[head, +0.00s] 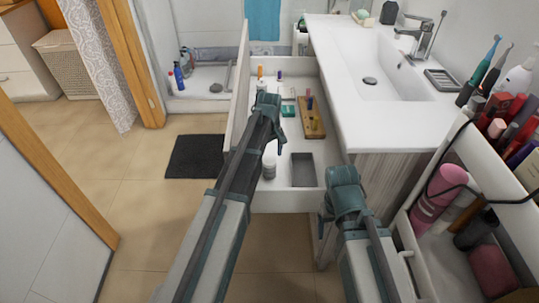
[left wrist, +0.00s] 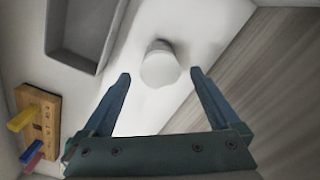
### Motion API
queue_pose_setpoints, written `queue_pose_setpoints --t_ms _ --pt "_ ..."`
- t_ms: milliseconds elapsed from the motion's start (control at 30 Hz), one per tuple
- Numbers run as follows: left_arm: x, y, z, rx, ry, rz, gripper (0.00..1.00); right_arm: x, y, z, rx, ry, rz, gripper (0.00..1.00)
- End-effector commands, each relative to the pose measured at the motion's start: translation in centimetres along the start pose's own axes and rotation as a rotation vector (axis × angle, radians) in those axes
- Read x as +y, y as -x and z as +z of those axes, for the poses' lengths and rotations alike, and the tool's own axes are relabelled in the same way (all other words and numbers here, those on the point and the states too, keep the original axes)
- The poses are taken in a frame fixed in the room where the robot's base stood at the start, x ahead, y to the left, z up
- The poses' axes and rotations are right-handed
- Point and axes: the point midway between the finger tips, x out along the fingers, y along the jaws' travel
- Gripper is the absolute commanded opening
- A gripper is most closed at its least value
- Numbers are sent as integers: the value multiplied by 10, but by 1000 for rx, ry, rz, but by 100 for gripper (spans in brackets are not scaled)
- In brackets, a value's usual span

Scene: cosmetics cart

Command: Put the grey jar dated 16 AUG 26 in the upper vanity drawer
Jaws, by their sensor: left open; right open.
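A pale grey-white jar (head: 268,168) stands in the open vanity drawer (head: 285,201), near its front left corner. No date is readable on it. In the left wrist view the jar (left wrist: 160,66) shows between and slightly beyond my left fingertips; I cannot tell whether they touch it. My left gripper (left wrist: 160,74) is open and points down into the drawer. In the head view its fingers (head: 274,148) are partly hidden by my arm. My right gripper (head: 343,190) is in front of the drawer's right end, holding nothing visible; its fingertips are mostly hidden.
The drawer also holds a grey tray (head: 303,170), a wooden block with coloured pegs (head: 312,122) and small bottles. The sink counter (head: 360,125) is at the right. A cart (head: 430,255) with bottles and tubes stands at front right. The floor at left is clear beyond a dark mat (head: 195,156).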

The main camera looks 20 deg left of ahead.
Motion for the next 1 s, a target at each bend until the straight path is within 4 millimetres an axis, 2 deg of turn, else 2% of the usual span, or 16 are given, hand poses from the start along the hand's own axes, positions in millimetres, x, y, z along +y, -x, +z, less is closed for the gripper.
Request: queue_pose_setpoints --t_ms 33,100,300,400,1000 --pt "0 17 0 0 0 0 96 2 16 1 0 0 0 81" --pt "0 27 0 0 0 0 96 3 27 2 0 0 0 81" --pt "0 53 0 0 0 0 96 5 53 3 0 0 0 81" --pt "0 60 0 0 0 0 96 6 59 4 0 0 0 81" --pt "0 55 0 0 0 0 96 5 55 3 0 0 0 81"
